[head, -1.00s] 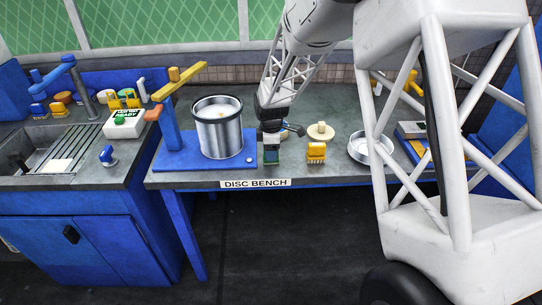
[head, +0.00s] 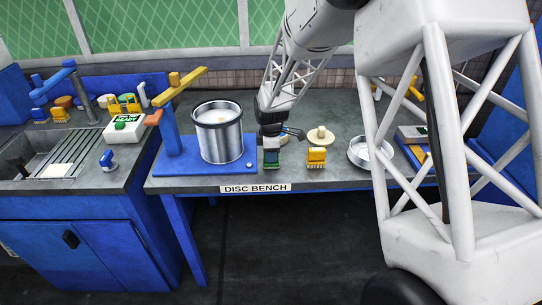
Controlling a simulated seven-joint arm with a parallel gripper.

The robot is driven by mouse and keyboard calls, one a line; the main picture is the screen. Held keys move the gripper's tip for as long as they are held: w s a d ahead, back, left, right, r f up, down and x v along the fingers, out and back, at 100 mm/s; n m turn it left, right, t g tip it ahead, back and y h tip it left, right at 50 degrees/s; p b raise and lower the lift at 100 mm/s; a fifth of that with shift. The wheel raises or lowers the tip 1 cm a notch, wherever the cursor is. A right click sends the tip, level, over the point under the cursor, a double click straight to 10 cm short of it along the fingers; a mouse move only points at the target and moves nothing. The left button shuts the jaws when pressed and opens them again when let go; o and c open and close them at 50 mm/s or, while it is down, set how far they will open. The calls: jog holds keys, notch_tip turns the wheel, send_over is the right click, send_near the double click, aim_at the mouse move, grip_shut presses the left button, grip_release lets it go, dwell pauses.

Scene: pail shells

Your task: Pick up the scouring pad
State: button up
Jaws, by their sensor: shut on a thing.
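My gripper (head: 271,149) points down over the front part of the bench, just right of the blue board. It is shut on a small block with a dark green lower part, which I take to be the scouring pad (head: 271,163). The dark fingers hide the pad's upper part. The pad is close to the bench top; I cannot tell whether it touches it.
A metal pail (head: 219,140) stands on the blue board (head: 180,168) left of my gripper. A yellow brush (head: 316,157) and a cream disc (head: 320,136) are close on the right. A shallow metal dish (head: 359,154) is farther right. A sink (head: 40,160) is at left.

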jog(key=shift+r, duration=0.7)
jog(key=shift+s+r, duration=0.15)
jog(key=shift+r, duration=0.8)
jog(key=s+d+r, duration=0.1)
jog(key=s+d, duration=0.2)
jog(key=s, duration=1.2)
jog(key=shift+s+r, duration=0.15)
jog(key=shift+s, duration=0.05)
